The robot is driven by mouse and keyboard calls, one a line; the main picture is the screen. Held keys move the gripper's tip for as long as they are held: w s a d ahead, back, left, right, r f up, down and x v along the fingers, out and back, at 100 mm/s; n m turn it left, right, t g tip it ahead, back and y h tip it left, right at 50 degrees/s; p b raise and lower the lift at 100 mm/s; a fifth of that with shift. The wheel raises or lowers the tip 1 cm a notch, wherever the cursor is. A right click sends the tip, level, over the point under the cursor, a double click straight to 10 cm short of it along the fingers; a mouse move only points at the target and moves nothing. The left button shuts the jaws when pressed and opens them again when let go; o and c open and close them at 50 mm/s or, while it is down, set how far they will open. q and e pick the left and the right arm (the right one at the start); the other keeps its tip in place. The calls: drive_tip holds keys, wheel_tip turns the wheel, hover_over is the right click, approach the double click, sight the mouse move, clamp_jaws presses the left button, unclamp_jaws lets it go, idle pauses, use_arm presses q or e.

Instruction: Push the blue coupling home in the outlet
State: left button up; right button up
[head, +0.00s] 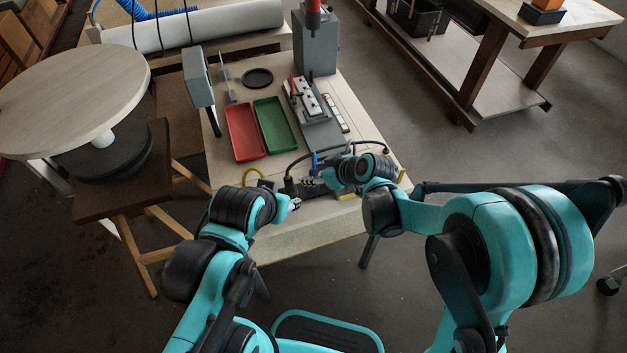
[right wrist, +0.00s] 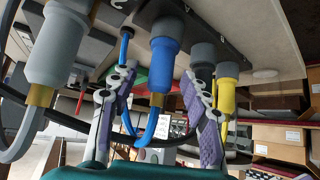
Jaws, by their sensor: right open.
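The blue coupling (right wrist: 165,55) hangs at a dark outlet (right wrist: 158,12) in the right wrist view, with a brass end and a blue hose (right wrist: 150,128) below. I cannot tell how deep it sits. It shows as a small blue spot in the head view (head: 314,158). My right gripper (right wrist: 157,80) is open; one finger is on each side of the coupling's lower end, with no clear contact. In the head view the right gripper (head: 311,180) is at the table's front edge. My left gripper (head: 296,204) is just left of it, small and partly hidden; its jaws are unclear.
A grey coupling (right wrist: 58,45) and a yellow coupling (right wrist: 226,95) flank the blue one. A black cable (head: 300,160) arches over the table front. Red (head: 244,132) and green (head: 275,124) trays lie behind, near a grey press (head: 316,45). A round table (head: 70,75) stands left.

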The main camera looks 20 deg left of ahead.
drive_tip(key=shift+w+a+f, duration=0.2)
drive_tip(key=shift+a+f, duration=0.1)
drive_tip(key=shift+f, duration=0.1)
drive_tip(key=shift+r, duration=0.1)
clamp_jaws()
drive_tip(key=shift+r, duration=0.1)
